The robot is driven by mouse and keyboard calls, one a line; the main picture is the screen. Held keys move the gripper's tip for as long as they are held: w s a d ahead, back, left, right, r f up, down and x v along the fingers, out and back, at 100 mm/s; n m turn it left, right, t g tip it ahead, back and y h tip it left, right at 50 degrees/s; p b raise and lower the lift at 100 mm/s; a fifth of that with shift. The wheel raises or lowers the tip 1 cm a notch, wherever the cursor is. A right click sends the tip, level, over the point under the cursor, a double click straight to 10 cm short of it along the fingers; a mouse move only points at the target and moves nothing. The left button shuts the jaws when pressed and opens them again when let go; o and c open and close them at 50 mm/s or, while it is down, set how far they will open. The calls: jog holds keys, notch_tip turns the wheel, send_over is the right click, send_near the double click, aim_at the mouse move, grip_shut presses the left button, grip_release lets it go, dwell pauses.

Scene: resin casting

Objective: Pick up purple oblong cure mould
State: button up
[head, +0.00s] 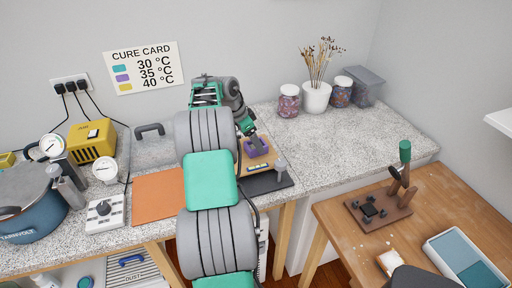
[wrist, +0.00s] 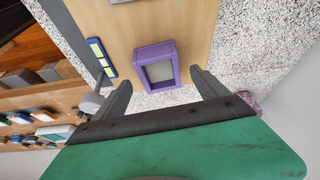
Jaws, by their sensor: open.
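The purple mould (wrist: 156,68) is a rectangular frame with a pale grey cavity. It sits on a light wooden board (wrist: 120,32) in the wrist view. My gripper (wrist: 156,80) is open, with one finger on each side of the near end of the mould. I cannot tell whether the fingers touch it or how far above the board they are.
A dark mat (head: 270,183) with a grey post (head: 281,167) lies at the counter's front edge. A small blue level with yellow windows (wrist: 101,57) lies left of the mould in the wrist view. An orange mat (head: 158,197) lies left of my arm. Jars (head: 289,101) stand behind; the right counter is clear.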

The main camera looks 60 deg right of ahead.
jog(key=x, duration=0.3)
jog(key=shift+d+f, duration=0.1)
jog(key=shift+f, duration=0.05)
jog(key=c, duration=1.6)
